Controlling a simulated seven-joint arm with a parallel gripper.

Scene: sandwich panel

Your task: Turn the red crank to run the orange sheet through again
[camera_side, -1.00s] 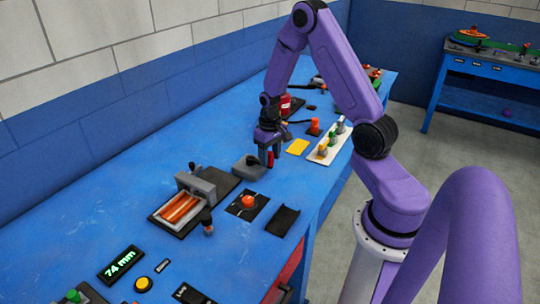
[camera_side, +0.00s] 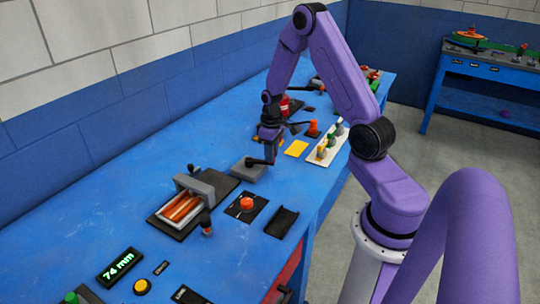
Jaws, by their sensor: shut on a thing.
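My gripper (camera_side: 270,156) points down over the blue bench at the right end of a low grey box (camera_side: 246,170). It is shut on the handle of the red crank, whose dark arm (camera_side: 258,161) runs from the box to my fingers. The handle is mostly hidden by the fingers. I cannot make out a separate orange sheet for certain. Orange, shiny strips (camera_side: 181,208) show in the grey-framed roller unit (camera_side: 195,184) to the left, and I cannot tell whether they are rollers or a sheet.
A yellow square (camera_side: 296,148) and a white strip with several knobs (camera_side: 325,153) lie right of my gripper. A round orange knob (camera_side: 247,203) on a black plate and a black tray (camera_side: 282,222) are in front. A display (camera_side: 118,267) reads 74 mm.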

